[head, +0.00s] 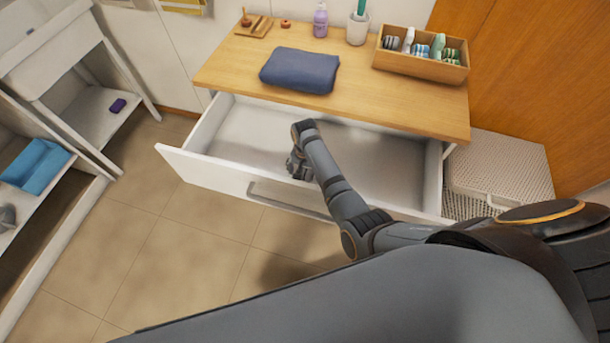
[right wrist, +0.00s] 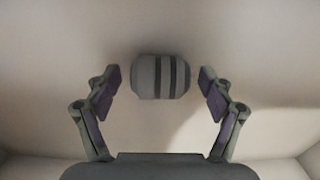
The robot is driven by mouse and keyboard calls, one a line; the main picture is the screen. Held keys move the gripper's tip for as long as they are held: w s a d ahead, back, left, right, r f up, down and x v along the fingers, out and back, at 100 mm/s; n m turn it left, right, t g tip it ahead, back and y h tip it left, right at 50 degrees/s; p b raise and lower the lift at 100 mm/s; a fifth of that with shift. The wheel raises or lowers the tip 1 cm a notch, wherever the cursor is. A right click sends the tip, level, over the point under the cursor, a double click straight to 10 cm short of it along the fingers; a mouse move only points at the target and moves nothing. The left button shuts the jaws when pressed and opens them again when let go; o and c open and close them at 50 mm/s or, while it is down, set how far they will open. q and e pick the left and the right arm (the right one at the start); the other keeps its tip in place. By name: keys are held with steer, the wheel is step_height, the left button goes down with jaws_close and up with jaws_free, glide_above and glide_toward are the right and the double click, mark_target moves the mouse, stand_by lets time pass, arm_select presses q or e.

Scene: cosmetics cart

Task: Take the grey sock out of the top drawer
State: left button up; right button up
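The top drawer (head: 232,176) is pulled out under the wooden counter in the head view. The grey sock (right wrist: 160,77) shows in the right wrist view as a small grey roll with dark stripes on the pale drawer floor. My right gripper (head: 297,168) reaches down into the drawer. In the right wrist view it is open (right wrist: 160,85), with one finger on each side of the sock and a gap on both sides. In the head view the sock is hidden behind my arm and gripper. My left gripper is not in view.
On the counter (head: 225,75) lie a folded blue towel (head: 300,70) and a wooden box (head: 422,65) with several rolled items. A lilac bottle (head: 320,20) and a cup (head: 357,28) stand at the back. A white basket (head: 500,165) is right of the drawer, shelves (head: 70,100) left.

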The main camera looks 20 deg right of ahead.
mark_target(305, 171)
steer(key=c, duration=0.8)
steer(key=shift+r, duration=0.15)
steer(key=shift+w+r, duration=0.1)
steer(key=shift+r, duration=0.2)
step_height(305, 171, up, 3)
steer(key=shift+f+p, duration=0.15)
steer(key=shift+p, duration=0.3)
steer(key=s+d+r, duration=0.7)
steer(key=s+r, duration=0.2)
steer(key=s, duration=0.2)
steer(key=shift+s+d+r+p, duration=0.2)
steer(key=shift+s+d+p, duration=0.2)
